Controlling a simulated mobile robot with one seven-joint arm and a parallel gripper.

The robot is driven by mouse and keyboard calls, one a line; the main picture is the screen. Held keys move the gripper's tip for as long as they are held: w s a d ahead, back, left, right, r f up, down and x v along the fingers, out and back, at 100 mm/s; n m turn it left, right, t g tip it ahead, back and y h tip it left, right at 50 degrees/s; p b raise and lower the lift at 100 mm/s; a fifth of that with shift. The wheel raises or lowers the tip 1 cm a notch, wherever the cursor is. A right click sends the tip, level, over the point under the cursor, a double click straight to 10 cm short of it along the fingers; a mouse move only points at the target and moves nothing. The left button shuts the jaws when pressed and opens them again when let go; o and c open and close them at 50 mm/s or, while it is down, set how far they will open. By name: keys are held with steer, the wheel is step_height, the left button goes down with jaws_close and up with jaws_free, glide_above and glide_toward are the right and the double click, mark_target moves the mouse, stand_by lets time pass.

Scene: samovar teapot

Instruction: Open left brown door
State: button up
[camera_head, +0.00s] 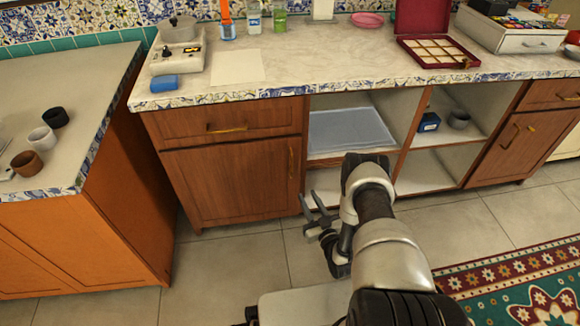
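The left brown door (228,185) is a wooden cabinet door under the counter, below a brown drawer (225,122). The door looks closed, with a vertical brass handle (291,163) near its right edge. My gripper (306,203) is in front of the cabinet, below and slightly right of that handle. Its two fingers are spread apart and nothing shows between them. It looks apart from the handle, though the exact gap in depth is hard to tell.
Open shelves (350,133) lie right of the door, then another brown door (503,148). An orange-brown counter unit (110,215) stands close on the left. Tiled floor (225,265) before the door is clear. A patterned rug (520,275) lies at the lower right.

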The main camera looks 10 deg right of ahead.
mark_target(292, 167)
steer(key=w+a+b, duration=0.1)
steer(key=w, duration=0.4)
steer(key=w+a+b, duration=0.1)
steer(key=w+b, duration=0.1)
steer(key=w, duration=0.4)
steer(key=w+a+b, duration=0.1)
steer(key=w, duration=0.4)
steer(key=shift+w+a+r, duration=0.1)
steer(key=shift+w+a, duration=0.05)
steer(key=shift+w, duration=0.2)
jaws_close()
